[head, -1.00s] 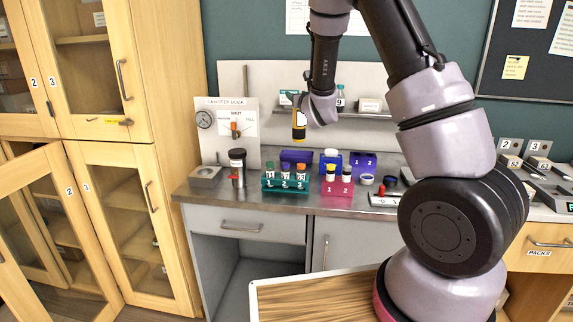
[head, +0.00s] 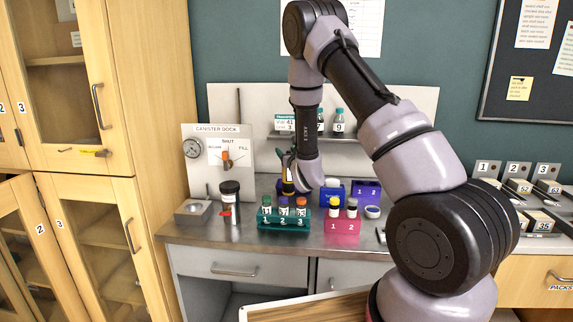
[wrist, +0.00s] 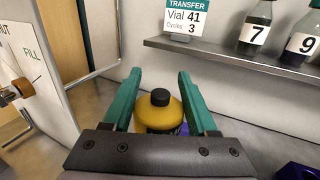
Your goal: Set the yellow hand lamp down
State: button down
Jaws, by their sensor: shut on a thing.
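The yellow hand lamp (wrist: 158,113) with its black top knob is between the teal fingers of my gripper (wrist: 160,88) in the wrist view. My gripper is shut on it. In the head view, my gripper (head: 289,160) holds the lamp (head: 288,184) low over the steel counter (head: 235,240), just behind the teal rack (head: 283,219). The lamp looks upright. Its bottom end is hidden behind the rack's vials, so I cannot tell whether it touches the counter.
A pink rack (head: 341,227) with two vials stands right of the teal rack. A dark canister (head: 230,199) stands to the left before the canister dock panel (head: 217,160). Blue and purple containers (head: 365,192) are behind. A shelf (wrist: 250,70) with bottles runs along the back.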

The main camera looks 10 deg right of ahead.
jog(key=shift+f, duration=1.9)
jog(key=shift+c, duration=0.9)
grip_release()
jog(key=s+d, duration=0.1)
jog(key=s, duration=1.1)
jog(key=s+d+r+m+g+h, duration=0.1)
jog(key=d+r+m+g, duration=0.15)
jog(key=r+m, duration=0.75)
jog(key=d+r+m+g+h, duration=0.2)
jog(key=d+r+m, duration=0.35)
jog(key=m, duration=0.75)
jog(key=s+a+r+m+g+y, duration=0.1)
jog(key=s+r+m+g, duration=0.1)
jog(key=s+m, duration=0.4)
jog(key=s+a+r+m+g+y, duration=0.1)
jog(key=s+r+m, duration=0.4)
jog(key=s, duration=0.8)
jog(key=s+a+r+m+g+y, duration=0.1)
jog(key=s+a+r+m+g, duration=0.1)
jog(key=s+m, duration=0.5)
notch_tip(320, 180, up, 2)
jog(key=shift+s+r+g+y, duration=0.35)
jog(key=shift+s+g, duration=0.4)
jog(key=shift+s, duration=0.5)
